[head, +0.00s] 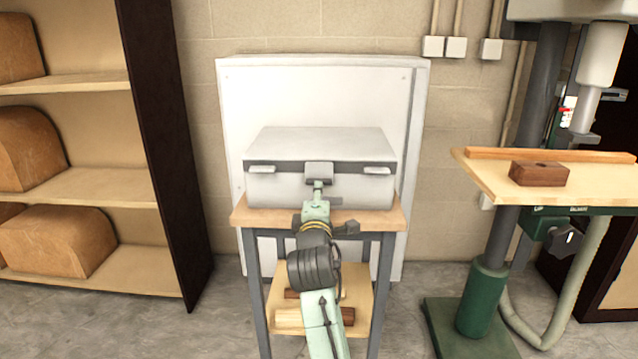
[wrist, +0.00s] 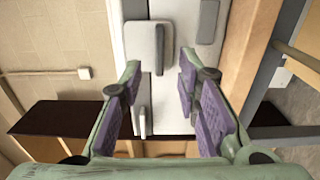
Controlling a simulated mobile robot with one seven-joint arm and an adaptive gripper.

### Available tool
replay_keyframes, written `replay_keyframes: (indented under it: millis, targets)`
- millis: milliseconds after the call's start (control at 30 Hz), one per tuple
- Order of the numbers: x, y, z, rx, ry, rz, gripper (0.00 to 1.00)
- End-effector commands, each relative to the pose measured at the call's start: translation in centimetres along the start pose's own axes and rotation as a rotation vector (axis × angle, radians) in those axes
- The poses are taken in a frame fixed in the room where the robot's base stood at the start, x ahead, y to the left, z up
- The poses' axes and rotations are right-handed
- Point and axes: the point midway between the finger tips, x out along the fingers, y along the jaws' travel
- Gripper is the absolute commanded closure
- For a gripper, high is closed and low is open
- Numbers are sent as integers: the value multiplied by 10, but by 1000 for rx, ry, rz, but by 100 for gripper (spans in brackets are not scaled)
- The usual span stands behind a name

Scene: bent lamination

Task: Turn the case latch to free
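The pale grey case (head: 320,143) stands closed on a small wooden-topped table, with a dark band across its front. The case latch (head: 318,169) is a grey plate at the middle of that band. In the wrist view the latch plate (wrist: 138,38) carries a raised darker bar (wrist: 159,48). My gripper (head: 318,184) is in front of the latch. In the wrist view my gripper (wrist: 161,62) is open, with its purple-padded fingers apart on either side of the bar. I cannot tell whether they touch the latch.
Two pale clasps (head: 262,169) (head: 376,170) flank the latch. The table's wooden top (head: 245,215) juts out below the case. A shelf unit (head: 165,140) stands left, and a drill press table (head: 590,177) with a wooden block (head: 539,173) stands right.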

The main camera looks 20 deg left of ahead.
Motion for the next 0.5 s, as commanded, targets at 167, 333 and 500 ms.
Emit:
replay_keyframes:
  millis: [167,333,500]
  targets:
    - [33,2,-1,1,1,-1,70]
    - [53,2,0,1,1,0,70]
    - [59,1,0,1,1,1,70]
